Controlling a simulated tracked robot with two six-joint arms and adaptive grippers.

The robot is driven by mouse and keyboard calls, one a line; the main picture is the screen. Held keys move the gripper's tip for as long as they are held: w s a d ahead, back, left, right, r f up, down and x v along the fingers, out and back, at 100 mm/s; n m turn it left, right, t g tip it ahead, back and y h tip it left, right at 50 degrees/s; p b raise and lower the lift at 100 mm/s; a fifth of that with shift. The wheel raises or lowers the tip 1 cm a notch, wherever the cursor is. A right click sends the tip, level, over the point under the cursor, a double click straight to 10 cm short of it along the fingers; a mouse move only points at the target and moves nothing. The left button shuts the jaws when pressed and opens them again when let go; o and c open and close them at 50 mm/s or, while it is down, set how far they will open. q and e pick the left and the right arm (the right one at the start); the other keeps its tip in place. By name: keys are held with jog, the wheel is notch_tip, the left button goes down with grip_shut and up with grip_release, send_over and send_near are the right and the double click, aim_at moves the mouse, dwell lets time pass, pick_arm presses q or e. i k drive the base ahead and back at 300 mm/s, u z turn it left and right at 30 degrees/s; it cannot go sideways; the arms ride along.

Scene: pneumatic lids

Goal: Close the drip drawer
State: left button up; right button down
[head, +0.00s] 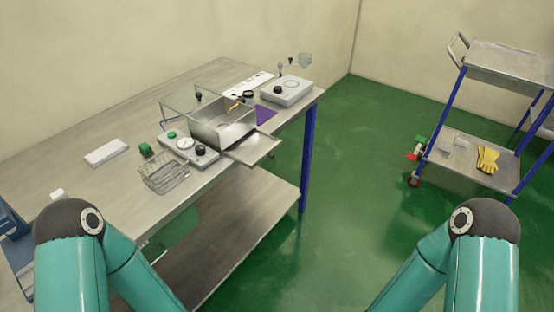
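The drip drawer (257,149) is a flat, shallow metal tray. It sticks out from the base of a boxy steel unit (219,124) on the workbench, past the bench's front edge and toward the right of the view. It looks pulled out. Whether it has a handle is too small to tell. Both of my teal arms show at the bottom of the head view, bent at the elbows, well short of the drawer. Their lower links run out of the bottom of the frame, so neither gripper is visible.
The steel workbench (80,185) also bears a wire basket (163,173), a control box with knobs (188,150) and a white device (287,91). A cart (512,63) with yellow gloves (487,159) stands at the right. Green floor (345,170) between them is clear.

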aim_at(254, 147)
jog(key=u, duration=0.05)
jog(key=i, duration=0.9)
jog(key=z, duration=0.1)
